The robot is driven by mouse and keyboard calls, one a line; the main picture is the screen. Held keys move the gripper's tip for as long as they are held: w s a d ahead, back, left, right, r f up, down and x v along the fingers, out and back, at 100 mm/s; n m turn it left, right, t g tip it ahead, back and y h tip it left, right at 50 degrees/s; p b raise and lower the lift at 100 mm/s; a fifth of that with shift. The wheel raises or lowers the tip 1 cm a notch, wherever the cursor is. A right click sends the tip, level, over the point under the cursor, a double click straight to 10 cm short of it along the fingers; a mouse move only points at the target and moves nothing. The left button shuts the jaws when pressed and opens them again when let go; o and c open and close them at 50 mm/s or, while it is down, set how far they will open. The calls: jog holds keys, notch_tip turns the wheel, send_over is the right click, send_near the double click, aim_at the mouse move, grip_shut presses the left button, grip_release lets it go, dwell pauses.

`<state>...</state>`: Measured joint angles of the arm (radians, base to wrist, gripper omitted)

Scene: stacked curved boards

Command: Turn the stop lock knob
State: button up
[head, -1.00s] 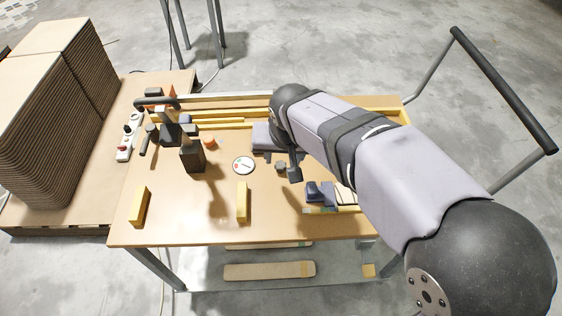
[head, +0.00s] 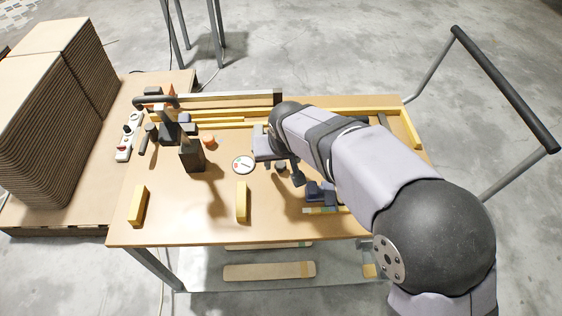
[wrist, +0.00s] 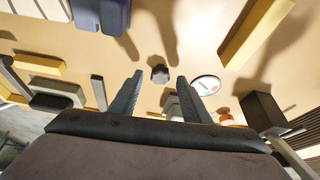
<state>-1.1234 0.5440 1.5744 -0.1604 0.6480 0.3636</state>
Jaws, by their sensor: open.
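The stop lock knob, a small dark faceted knob (head: 280,167), stands upright on the tan table top right of the round dial. In the wrist view the knob (wrist: 159,73) shows just beyond the gap between my fingertips, clear of both. My gripper (wrist: 157,86) is open and empty, its two grey fingers on either side of the knob's line. In the head view only a small dark part of my gripper (head: 298,178) shows, right of the knob; my arm hides the rest.
A white round dial (head: 243,165) lies left of the knob. A yellow block (head: 241,202) is in front of the dial. Dark blue-grey blocks (head: 318,192) are right of the knob. A dark post-like block (head: 192,157) and an orange knob (head: 210,142) stand to the left.

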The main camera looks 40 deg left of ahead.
jog(key=shift+w+a+f, duration=0.15)
jog(key=shift+f, duration=0.35)
jog(key=c, duration=1)
jog(key=shift+c, duration=0.2)
jog(key=shift+m, duration=0.3)
jog(key=m+t+h, duration=0.1)
jog(key=m, duration=0.2)
jog(key=shift+a+m, duration=0.15)
jog(key=shift+m, duration=0.25)
jog(key=shift+a+m+t+h, duration=0.1)
jog(key=shift+m+t+h, duration=0.2)
jog(key=shift+m+h, duration=0.85)
jog(key=shift+m+y, duration=0.35)
jog(key=shift+m, duration=0.3)
